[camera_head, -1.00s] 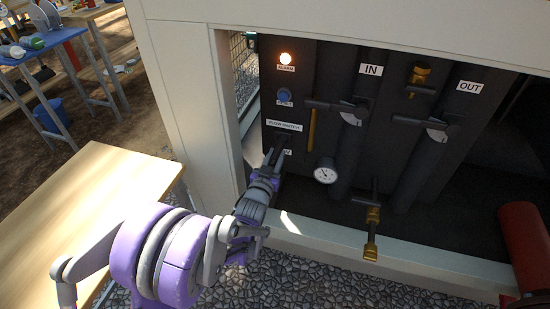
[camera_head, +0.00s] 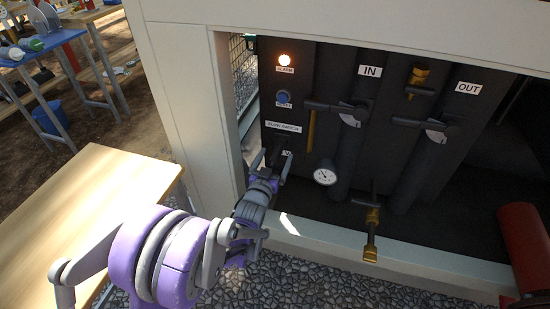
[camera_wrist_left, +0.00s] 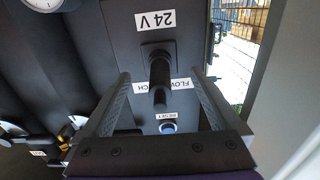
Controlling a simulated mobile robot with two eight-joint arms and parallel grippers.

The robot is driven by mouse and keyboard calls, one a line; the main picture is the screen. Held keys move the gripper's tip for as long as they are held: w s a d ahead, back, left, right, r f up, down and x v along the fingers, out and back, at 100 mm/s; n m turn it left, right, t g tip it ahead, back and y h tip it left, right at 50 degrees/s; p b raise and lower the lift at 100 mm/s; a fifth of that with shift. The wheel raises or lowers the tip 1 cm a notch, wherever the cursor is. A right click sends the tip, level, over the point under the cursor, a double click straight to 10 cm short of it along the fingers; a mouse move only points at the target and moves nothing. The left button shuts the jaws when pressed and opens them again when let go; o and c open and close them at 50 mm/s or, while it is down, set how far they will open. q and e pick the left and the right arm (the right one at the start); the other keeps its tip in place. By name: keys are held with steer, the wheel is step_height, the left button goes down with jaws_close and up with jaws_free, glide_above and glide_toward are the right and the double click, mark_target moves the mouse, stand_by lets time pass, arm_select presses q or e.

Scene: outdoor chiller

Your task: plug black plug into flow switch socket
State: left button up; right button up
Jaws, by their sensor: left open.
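The black plug (camera_wrist_left: 160,78) stands in the socket plate (camera_wrist_left: 152,48) under the FLOW SWITCH label (camera_head: 283,127). Its far end meets the plate; how deep it sits is not clear. My left gripper (camera_head: 272,161) is open in front of the socket. In the left wrist view its two fingers (camera_wrist_left: 161,80) stand on either side of the plug, with a gap visible on both sides. In the head view the plug is dark against the dark panel and hard to make out. My right gripper is not in view.
The panel has a lit ALARM lamp (camera_head: 284,60), a blue RESET button (camera_head: 282,87), a gauge (camera_head: 325,172), and pipes with valve handles (camera_head: 322,105) to the right. The pale cabinet frame (camera_head: 228,120) borders the opening on the left. A wooden table (camera_head: 80,205) stands at left.

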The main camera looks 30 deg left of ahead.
arm_select(q)
steer(key=shift+v, duration=3.45)
glide_toward(271, 167)
steer(key=v, duration=0.4)
steer(key=shift+d, duration=0.1)
steer(key=shift+w, duration=0.1)
